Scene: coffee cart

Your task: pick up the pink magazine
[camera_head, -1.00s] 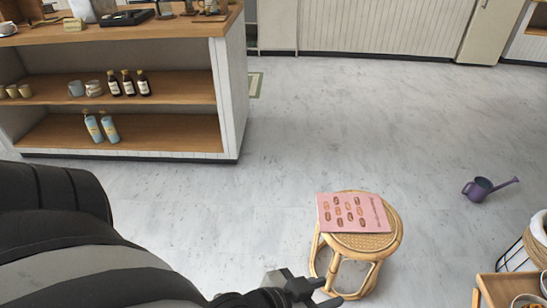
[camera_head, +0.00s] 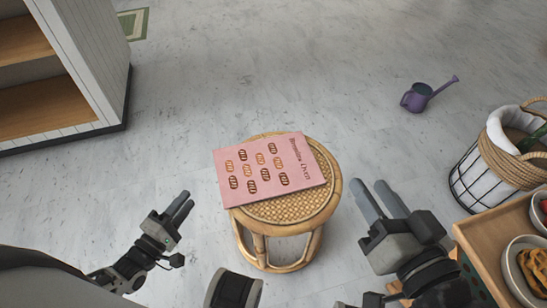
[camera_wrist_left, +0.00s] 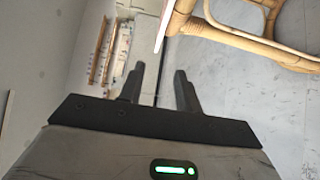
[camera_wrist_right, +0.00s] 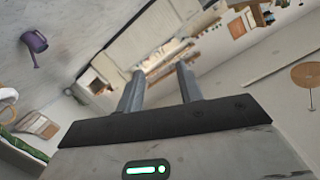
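The pink magazine (camera_head: 268,168) lies flat on the round rattan stool (camera_head: 300,208), with its left side sticking out past the seat's rim. My left gripper (camera_head: 184,203) is open and empty, to the left of the stool and apart from the magazine. In the left wrist view, stool legs (camera_wrist_left: 245,32) show at the upper right, beside a thin pale edge that may be the magazine. My right gripper (camera_head: 377,197) is open and empty, to the right of the stool. The right wrist view shows neither magazine nor rattan stool.
A wooden tray table (camera_head: 490,235) with bowls stands at the lower right, close to my right arm. A lined wire basket (camera_head: 490,176) is behind it. A purple watering can (camera_head: 417,98) is on the floor. A shelf unit (camera_head: 92,62) stands upper left. Floor around the stool is clear.

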